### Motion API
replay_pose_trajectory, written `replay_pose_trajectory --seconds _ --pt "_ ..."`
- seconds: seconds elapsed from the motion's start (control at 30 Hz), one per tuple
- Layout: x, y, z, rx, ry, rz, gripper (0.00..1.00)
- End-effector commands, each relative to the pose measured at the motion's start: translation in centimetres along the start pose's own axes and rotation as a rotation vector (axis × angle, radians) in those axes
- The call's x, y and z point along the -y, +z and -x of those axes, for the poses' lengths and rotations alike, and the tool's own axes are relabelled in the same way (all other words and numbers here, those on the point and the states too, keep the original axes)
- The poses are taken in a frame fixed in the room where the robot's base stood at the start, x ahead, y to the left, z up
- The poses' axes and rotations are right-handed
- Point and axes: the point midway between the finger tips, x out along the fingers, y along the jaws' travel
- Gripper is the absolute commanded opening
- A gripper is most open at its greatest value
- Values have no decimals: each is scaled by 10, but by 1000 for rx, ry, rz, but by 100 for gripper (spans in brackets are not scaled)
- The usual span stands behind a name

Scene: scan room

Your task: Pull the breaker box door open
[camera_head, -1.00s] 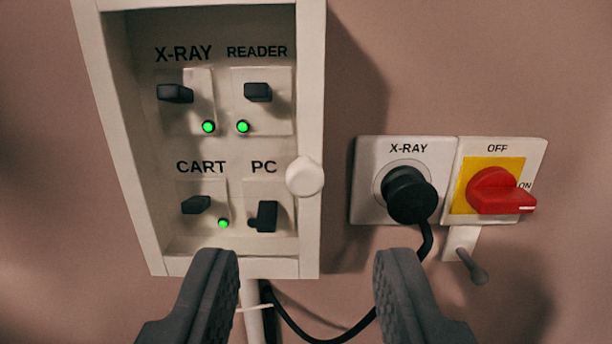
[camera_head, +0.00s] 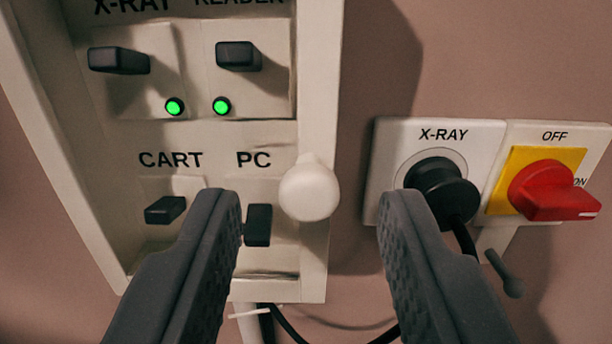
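The breaker box (camera_head: 318,110) is a pale wall box with a framed front, and its switches show through it. A round white knob (camera_head: 309,190) sticks out from the right side of the frame. I cannot tell whether a clear pane fills the door. No gap shows at the door's right edge. My gripper (camera_head: 308,203) is open, with its two dark fingers spread to the left and right of the knob in the picture. Neither finger visibly touches the knob, and the depth between them is hard to tell. The left finger hides part of the lower switches.
Dark switches labelled X-RAY (camera_head: 118,60), READER (camera_head: 238,56), CART (camera_head: 165,210) and PC (camera_head: 258,225) sit inside. Right of the box are a black plug (camera_head: 440,190) with a hanging cable and a red rotary switch (camera_head: 550,190). The right finger overlaps the plug's plate.

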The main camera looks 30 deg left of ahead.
Motion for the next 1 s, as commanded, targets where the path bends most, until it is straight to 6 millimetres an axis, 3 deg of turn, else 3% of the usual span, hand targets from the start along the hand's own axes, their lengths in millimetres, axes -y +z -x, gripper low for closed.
replay_pose_trajectory --seconds 0.4,0.97,1.0 --pt "-1 -1 -17 -1 1 1 38" --pt "2 0 -20 -1 -4 -4 38" --pt "2 0 -20 -1 -4 -4 29"
